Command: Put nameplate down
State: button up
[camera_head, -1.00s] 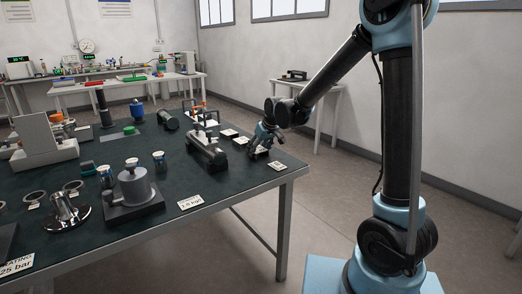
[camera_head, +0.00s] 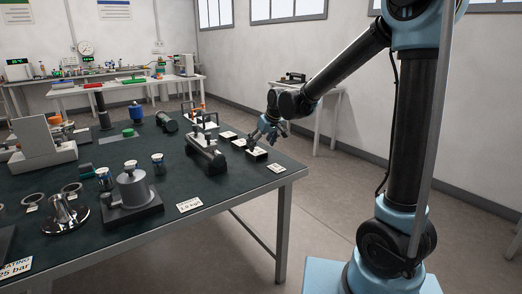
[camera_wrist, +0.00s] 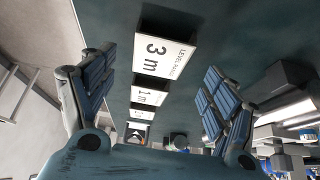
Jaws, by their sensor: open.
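The nameplate (camera_wrist: 158,55), a dark block with a white face reading "3 m" and "LEVEL RANGE", rests on the dark green tabletop. It shows small in the head view (camera_head: 257,152), near the table's right edge. My gripper (camera_head: 266,139) is open just above it. In the wrist view its two fingers (camera_wrist: 158,70) stand wide apart, one on each side of the nameplate, with clear gaps and nothing held. A smaller "1 m" plate (camera_wrist: 148,97) lies in line with the nameplate.
More small white plates (camera_head: 229,134) lie in the same row, with another (camera_head: 276,168) at the near corner. A dark metal fixture (camera_head: 207,155) stands left of the row. A "1.0 kg" label (camera_head: 190,204) lies near the front edge. The table (camera_head: 235,190) is bare between them.

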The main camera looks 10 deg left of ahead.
jog(key=v, duration=0.7)
jog(key=shift+d, duration=0.1)
jog(key=s+d+f+m+h, duration=0.15)
jog(key=s+d, duration=0.35)
jog(key=d, duration=0.7)
jog(key=s+d+f+m+h, duration=0.1)
jog(key=s+d+m, duration=0.25)
jog(key=d, duration=0.95)
jog(key=s+d+f+m+h, duration=0.1)
jog(key=s+d+f+m, duration=0.1)
jog(key=s+d+f, duration=0.3)
jog(key=s+d+f+m+g+h, duration=0.1)
jog(key=s+d+f, duration=0.4)
jog(key=s+d, duration=0.5)
jog(key=s+m, duration=0.1)
jog(key=s, duration=0.2)
jog(key=shift+d+f+m+g, duration=0.2)
jog(key=shift+d+m+g, duration=0.1)
jog(key=shift+m, duration=0.1)
jog(key=shift+a, duration=0.1)
